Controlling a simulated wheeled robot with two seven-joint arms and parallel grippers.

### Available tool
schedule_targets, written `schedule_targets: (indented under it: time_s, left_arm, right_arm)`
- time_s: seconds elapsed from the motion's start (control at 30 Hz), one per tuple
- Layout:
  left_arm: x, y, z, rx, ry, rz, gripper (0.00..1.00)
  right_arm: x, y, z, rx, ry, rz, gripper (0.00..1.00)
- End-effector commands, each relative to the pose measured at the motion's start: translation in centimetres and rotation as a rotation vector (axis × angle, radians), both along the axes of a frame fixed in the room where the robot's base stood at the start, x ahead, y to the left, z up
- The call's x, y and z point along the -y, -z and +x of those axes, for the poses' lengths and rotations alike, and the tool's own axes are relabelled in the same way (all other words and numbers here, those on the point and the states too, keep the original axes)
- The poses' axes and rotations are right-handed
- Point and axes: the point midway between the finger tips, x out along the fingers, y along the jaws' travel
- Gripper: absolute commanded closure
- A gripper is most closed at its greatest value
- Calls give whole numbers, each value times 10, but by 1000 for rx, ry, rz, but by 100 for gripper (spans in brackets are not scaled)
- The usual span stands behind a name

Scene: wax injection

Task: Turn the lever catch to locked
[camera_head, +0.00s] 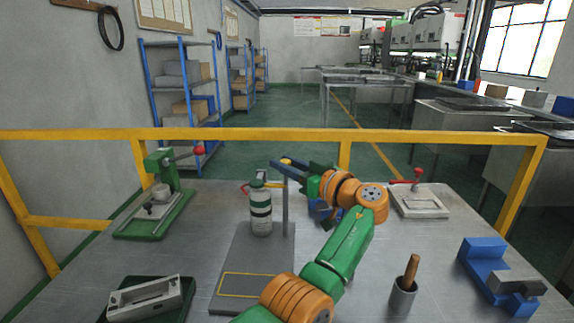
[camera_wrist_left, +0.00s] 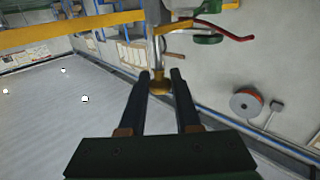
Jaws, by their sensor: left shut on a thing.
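My left gripper (camera_head: 291,165) is at the top of a thin grey upright post (camera_head: 285,205) on a grey base plate (camera_head: 231,262). In the left wrist view its two dark fingers (camera_wrist_left: 160,76) are on either side of a brass-coloured piece (camera_wrist_left: 159,89), which I take to be the lever catch. The gripper is shut on this piece. The fingers hide part of it, and I cannot tell its turn angle. A white and dark green bottle (camera_head: 261,211) stands upright just left of the post. My right gripper is not in view.
A green press (camera_head: 157,208) stands at the left, and a grey block in a dark tray (camera_head: 147,298) at front left. A red-handled clamp (camera_head: 418,202), a cup with a wooden handle (camera_head: 403,292) and a blue vise (camera_head: 485,262) are at the right. A yellow rail (camera_head: 230,134) runs behind the table.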

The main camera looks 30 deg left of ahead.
Motion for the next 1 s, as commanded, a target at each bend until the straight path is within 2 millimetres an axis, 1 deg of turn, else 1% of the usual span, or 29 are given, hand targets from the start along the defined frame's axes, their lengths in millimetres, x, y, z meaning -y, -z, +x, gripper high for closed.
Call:
schedule_targets:
  time_s: [0.4,0.43,0.47,0.5,0.53,0.83,0.87,1.0]
  left_arm:
    - [0,1,0,0,-4,-1,100]
    - [0,1,0,-1,-4,-1,60]
    - [0,1,0,-1,-4,-1,52]
    - [0,1,0,-1,-4,-1,41]
    - [0,1,0,-1,-4,-1,38]
    - [2,1,0,0,-2,0,38]
    - [6,2,-1,1,-1,0,38]
    - [35,4,-8,1,0,0,38]
  right_arm:
    - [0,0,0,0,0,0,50]
    - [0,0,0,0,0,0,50]
    - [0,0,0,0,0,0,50]
    - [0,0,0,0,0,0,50]
    - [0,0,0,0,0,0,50]
    - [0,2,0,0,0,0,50]
    - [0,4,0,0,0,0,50]
    - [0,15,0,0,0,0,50]
